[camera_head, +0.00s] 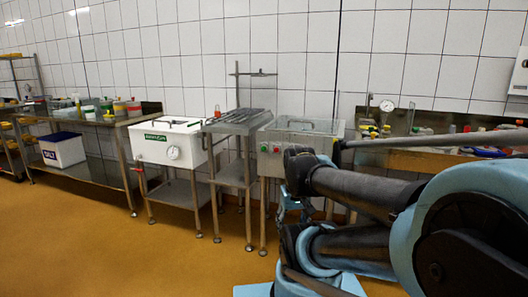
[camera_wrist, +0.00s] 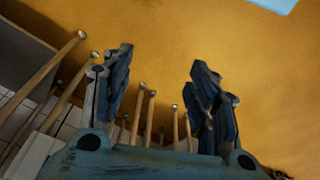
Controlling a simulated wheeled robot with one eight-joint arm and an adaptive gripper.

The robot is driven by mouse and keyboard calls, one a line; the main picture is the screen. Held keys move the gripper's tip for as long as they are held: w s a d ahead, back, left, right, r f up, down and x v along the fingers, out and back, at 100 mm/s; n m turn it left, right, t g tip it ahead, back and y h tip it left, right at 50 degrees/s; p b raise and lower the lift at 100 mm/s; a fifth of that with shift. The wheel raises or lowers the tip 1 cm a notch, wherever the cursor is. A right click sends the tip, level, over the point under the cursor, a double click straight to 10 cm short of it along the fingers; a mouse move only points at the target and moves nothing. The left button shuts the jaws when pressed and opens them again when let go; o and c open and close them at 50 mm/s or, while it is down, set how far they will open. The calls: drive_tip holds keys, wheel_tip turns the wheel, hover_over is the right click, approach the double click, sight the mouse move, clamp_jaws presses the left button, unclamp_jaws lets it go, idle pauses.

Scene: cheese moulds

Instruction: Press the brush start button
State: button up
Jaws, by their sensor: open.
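A steel machine (camera_head: 300,135) with a clear cover stands on legs near the middle of the head view. Its front carries a green button (camera_head: 264,148) and a red button (camera_head: 277,149). Any lettering beside them is too small to read. In the head view my arm reaches in from the right and hides the machine's right front. The wrist view does not show the buttons.
Left of the machine stand a steel draining table (camera_head: 243,122) and a white tank (camera_head: 160,146) with a dial. A bench (camera_head: 440,138) with bottles and a gauge is behind my arm. Several table legs (camera_wrist: 150,115) show in the wrist view. The ochre floor (camera_head: 150,250) in front is clear.

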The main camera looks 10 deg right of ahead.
idle(0.3)
clamp_jaws()
idle(1.3)
